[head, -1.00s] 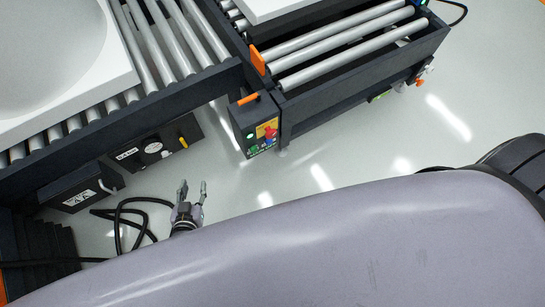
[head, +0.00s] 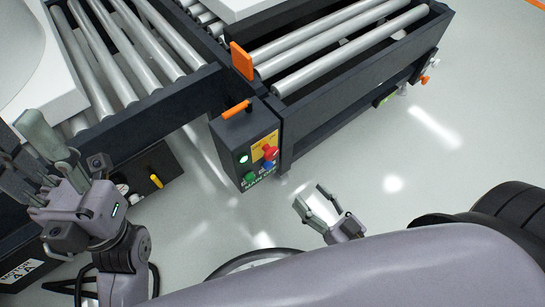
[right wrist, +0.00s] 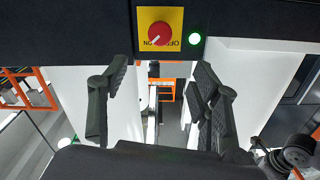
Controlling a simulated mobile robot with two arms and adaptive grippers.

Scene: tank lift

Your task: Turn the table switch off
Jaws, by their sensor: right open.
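The switch is a red knob (head: 268,152) on a yellow plate on the face of a black control box (head: 232,133) below the rollers. In the right wrist view the red knob (right wrist: 158,33) shows at the top centre, its lettering upside down, with a lit green lamp (right wrist: 194,39) beside it. My right gripper (head: 308,195) is open and empty. It is in front of the box, to its lower right, apart from the knob. My left gripper (head: 28,137) is at the left edge, away from the switch; its finger gap is unclear.
Blue and green buttons (head: 250,177) sit below the plate. An orange tab (head: 241,61) stands above the box. A roller table (head: 130,55) with a white tank (head: 40,60) is at the left; a second roller frame (head: 360,85) runs right. Open floor (head: 425,160) lies right.

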